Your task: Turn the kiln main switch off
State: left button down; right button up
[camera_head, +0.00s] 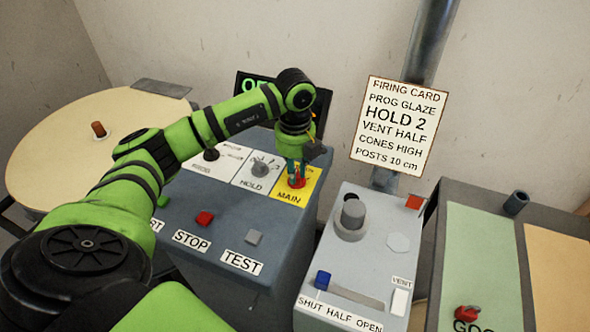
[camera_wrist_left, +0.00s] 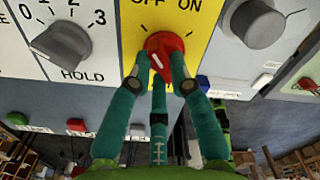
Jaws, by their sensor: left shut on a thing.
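The kiln main switch (camera_head: 297,182) is a red knob on a yellow panel (camera_wrist_left: 207,30) labelled MAIN, at the right end of the control box. In the left wrist view the red knob (camera_wrist_left: 165,46) sits below the words OFF and ON, with a white mark on its face. I cannot tell for sure which word the knob is set to. My left gripper (camera_head: 297,172) reaches down from above, its teal fingers (camera_wrist_left: 163,70) shut on the knob and hiding part of it. My right gripper is in neither view.
The HOLD dial (camera_head: 259,168) is just left of the switch. STOP (camera_head: 205,218) and TEST (camera_head: 253,237) buttons are on the front. A display (camera_head: 252,84) behind is partly hidden by my arm. A grey vent unit (camera_head: 318,262) stands close on the right, below a firing card (camera_head: 399,124).

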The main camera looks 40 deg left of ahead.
pick_arm(q)
jog(key=shift+n, duration=0.9)
jog(key=c, duration=1.1)
grip_release()
notch_tip(320, 180, up, 12)
